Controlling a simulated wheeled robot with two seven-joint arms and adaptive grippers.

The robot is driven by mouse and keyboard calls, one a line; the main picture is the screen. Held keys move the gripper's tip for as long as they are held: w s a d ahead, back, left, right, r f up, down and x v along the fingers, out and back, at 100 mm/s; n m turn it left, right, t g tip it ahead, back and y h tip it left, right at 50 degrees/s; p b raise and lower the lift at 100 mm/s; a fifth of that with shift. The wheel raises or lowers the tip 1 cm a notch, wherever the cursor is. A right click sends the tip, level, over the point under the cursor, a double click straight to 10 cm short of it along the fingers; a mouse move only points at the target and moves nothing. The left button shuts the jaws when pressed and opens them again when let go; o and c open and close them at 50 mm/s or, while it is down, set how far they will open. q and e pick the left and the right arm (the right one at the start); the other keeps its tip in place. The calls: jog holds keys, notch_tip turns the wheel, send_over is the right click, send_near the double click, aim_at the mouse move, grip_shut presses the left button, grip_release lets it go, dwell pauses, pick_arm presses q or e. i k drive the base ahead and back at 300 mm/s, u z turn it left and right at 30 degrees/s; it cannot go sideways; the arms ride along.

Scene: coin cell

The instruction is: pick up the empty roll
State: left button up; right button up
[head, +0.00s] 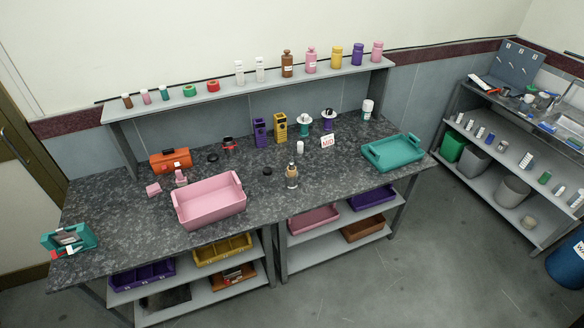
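I cannot tell which object is the empty roll. A green ring-shaped roll (189,91) and a red ring-shaped roll (213,86) lie on the raised back shelf, left half. A small black round piece (212,158) lies on the table near the orange box, and another black round piece (267,171) lies right of the pink bin. A teal item (304,123) and a purple item (328,114), both with white parts, stand at the table's back. A teal dispenser-like item (68,238) sits at the table's left end. Neither gripper is in view.
The dark speckled table (130,235) carries a pink bin (208,203), an orange box (170,161), a teal tray (393,153), a small bottle (292,176) and a MID sign (327,142). Several bottles line the back shelf (225,95). The floor in front is clear.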

aim_at(290, 173)
jog(key=z, duration=0.15)
jog(key=k, duration=0.45)
jog(key=z, duration=1.45)
jog(key=i, duration=1.8)
jog(key=u, duration=0.25)
jog(key=i, duration=1)
jog(key=u, duration=1.6)
jog(key=i, duration=0.8)
jog(key=u, duration=0.8)
